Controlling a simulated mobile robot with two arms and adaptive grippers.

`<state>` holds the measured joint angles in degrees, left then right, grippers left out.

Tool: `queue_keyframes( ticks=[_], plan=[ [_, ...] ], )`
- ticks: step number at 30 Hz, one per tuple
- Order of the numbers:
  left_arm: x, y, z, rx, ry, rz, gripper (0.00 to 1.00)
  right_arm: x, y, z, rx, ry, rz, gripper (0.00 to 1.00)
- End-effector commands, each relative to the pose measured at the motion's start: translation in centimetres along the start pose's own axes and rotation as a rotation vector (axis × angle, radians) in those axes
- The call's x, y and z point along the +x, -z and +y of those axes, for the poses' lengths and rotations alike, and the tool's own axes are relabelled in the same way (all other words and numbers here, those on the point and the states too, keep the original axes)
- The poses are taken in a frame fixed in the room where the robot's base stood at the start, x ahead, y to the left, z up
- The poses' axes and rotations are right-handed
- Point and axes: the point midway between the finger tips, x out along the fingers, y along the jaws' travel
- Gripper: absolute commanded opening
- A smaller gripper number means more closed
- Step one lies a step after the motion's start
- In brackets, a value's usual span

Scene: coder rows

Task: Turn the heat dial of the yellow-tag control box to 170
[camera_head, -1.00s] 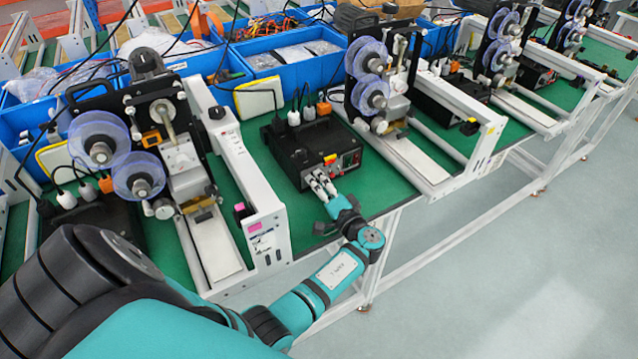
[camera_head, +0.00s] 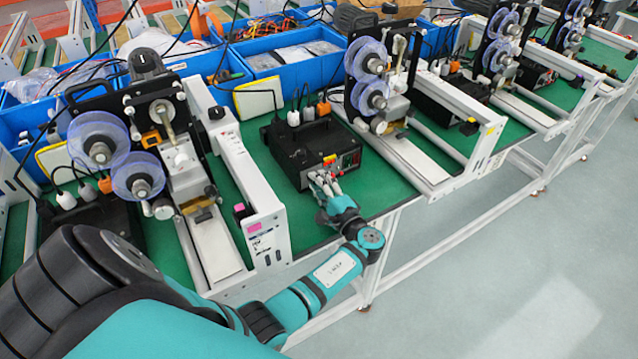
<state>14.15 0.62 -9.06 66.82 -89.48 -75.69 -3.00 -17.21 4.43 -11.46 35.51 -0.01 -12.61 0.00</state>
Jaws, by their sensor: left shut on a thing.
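The yellow-tag control box (camera_head: 304,150) is a black box on the green table, with a small yellow-and-red tag (camera_head: 330,160) on the upper part of its front panel. My left gripper (camera_head: 325,180) is at the lower left of that front panel, its fingers close together and pointing at it. It is shut on the heat dial, which the fingers hide, so the dial's setting cannot be read. My right gripper is not in view.
Coder machines with clear reels (camera_head: 135,176) (camera_head: 369,75) stand left and right of the box. A white rail (camera_head: 255,200) runs close to the left of my gripper. Blue bins (camera_head: 290,62) stand behind. Green tabletop (camera_head: 385,190) is bare right of the box.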

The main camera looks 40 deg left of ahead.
Motion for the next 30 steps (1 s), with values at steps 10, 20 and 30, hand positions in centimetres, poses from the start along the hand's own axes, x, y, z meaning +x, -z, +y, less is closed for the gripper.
queue_keyframes(
  ticks=[10,20,30],
  plan=[
    [0.19,-0.06,-0.2,0.053,0.003,-0.003,0.0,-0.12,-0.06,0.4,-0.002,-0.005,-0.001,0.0],
    [0.21,-0.07,-0.24,0.052,0.004,-0.004,0.32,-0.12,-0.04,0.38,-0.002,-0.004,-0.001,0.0],
    [-0.12,0.0,-0.09,0.052,0.002,-0.001,0.37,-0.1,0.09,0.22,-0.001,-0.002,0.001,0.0]
  ],
)
